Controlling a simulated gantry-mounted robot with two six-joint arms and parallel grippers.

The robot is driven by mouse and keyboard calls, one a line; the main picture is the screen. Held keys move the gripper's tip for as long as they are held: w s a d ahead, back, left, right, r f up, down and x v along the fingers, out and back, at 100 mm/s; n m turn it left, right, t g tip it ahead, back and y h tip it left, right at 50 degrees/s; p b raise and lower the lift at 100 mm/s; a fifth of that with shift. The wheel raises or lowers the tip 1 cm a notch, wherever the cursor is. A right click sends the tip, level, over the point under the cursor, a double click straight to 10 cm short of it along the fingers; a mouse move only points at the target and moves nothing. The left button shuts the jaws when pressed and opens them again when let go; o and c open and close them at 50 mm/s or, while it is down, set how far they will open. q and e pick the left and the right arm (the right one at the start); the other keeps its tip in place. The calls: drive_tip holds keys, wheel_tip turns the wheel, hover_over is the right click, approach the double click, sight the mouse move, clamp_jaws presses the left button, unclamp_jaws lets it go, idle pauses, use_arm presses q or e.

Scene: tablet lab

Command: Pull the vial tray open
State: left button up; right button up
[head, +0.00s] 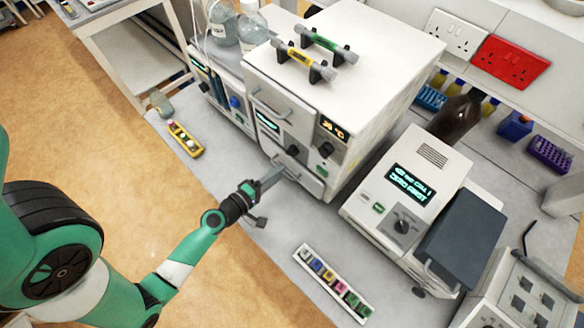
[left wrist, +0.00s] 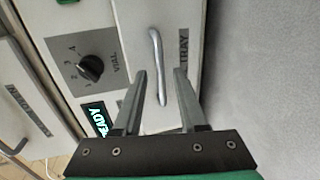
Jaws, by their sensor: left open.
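The vial tray (head: 312,184) is a narrow white drawer front low on the white cabinet machine (head: 345,70). It looks closed, flush with the front. In the left wrist view its front (left wrist: 186,45) carries the word TRAY and a silver bar handle (left wrist: 157,65). My left gripper (head: 276,175) is in front of the drawer. In the left wrist view its two open fingers (left wrist: 160,72) stand on either side of the handle's near end. I cannot tell whether they touch it. My right gripper is in neither view.
A dial (left wrist: 90,67) marked VIAL sits beside the tray. A white instrument with a display (head: 405,190) stands to the right. A rack of coloured items (head: 332,283) and a yellow vial holder (head: 185,139) lie on the grey bench. Bench space before the tray is clear.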

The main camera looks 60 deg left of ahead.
use_arm(q)
drive_tip(key=shift+w+a+f, duration=0.15)
drive_tip(key=shift+w+a, duration=0.05)
drive_tip(key=shift+w, duration=0.25)
drive_tip(key=shift+s, duration=0.1)
drive_tip(key=shift+c, duration=0.7)
clamp_jaws()
idle(0.4)
